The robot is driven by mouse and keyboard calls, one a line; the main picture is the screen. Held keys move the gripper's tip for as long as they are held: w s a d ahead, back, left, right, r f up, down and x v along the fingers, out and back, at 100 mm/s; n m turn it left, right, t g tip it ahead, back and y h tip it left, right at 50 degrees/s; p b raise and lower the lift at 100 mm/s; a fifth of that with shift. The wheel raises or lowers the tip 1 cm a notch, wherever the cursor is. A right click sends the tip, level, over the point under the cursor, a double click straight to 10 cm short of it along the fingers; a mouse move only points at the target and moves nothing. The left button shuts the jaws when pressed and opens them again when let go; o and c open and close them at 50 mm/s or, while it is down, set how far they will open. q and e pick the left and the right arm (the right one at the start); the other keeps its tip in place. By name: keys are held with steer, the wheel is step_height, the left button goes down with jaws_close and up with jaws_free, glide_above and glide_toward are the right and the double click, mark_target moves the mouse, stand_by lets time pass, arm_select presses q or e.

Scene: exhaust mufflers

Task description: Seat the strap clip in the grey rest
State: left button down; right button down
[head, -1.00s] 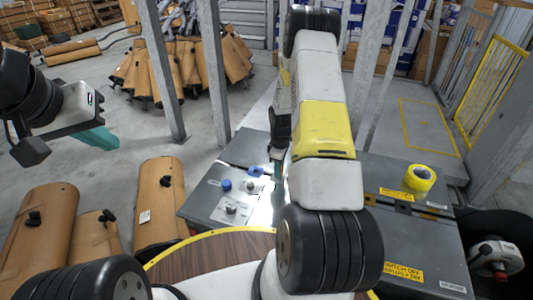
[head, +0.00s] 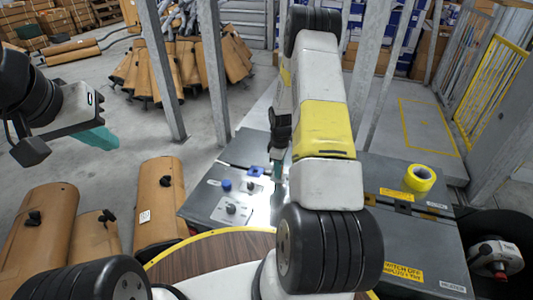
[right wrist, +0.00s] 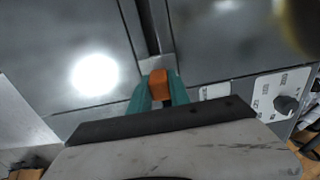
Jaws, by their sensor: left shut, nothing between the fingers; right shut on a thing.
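My right gripper (right wrist: 159,92) has teal fingers shut on a small orange block (right wrist: 160,83), which looks to be the strap clip. It is held over the grey bench top. A light grey piece (right wrist: 153,64) shows just beyond the orange block and may be the grey rest; I cannot tell whether they touch. In the head view my right gripper (head: 278,169) is partly hidden by my own arm, and the clip cannot be made out there. My left gripper (head: 101,138) is shut and empty, raised over the floor at the left.
The grey bench (head: 200,195) carries a blue knob (head: 226,185) and a dial (head: 231,209). A yellow tape roll (head: 419,179) lies on its right part. Brown mufflers (head: 160,205) stand left of the bench. Grey posts (head: 214,75) rise behind it.

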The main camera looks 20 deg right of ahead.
steer(key=shift+f, duration=0.4)
steer(key=c, duration=1.1)
jaws_free()
steer(key=shift+c, duration=0.2)
step_height(320, 180, up, 8)
steer(key=shift+f, duration=0.1)
